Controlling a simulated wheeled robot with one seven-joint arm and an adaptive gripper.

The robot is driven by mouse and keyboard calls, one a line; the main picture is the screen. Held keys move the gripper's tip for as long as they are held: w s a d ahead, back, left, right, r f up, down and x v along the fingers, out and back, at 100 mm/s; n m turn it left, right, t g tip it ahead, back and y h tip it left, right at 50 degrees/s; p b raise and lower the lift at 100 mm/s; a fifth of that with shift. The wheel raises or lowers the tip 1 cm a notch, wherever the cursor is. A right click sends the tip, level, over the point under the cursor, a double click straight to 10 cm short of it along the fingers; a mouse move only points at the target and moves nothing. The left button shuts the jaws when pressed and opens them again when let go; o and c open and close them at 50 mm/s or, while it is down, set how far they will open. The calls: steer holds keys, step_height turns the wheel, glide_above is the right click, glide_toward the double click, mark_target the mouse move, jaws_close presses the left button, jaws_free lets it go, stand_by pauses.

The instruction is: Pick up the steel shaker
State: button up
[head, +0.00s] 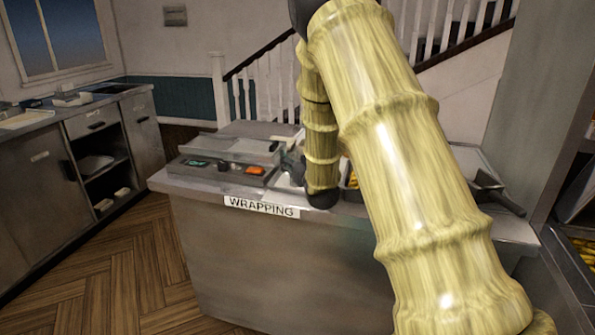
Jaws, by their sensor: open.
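I cannot make out the steel shaker in the head view; my arm covers the middle and right of the counter and may hide it.
The wrapping counter (260,265) carries a box with green and orange items (222,169) on the left and a dark-handled tool (497,194) on the right. A cabinet (95,160) stands at the far left. The wooden floor (115,270) between is clear.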

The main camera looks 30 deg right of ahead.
steer(key=c, duration=1.1)
steer(key=shift+r, duration=0.15)
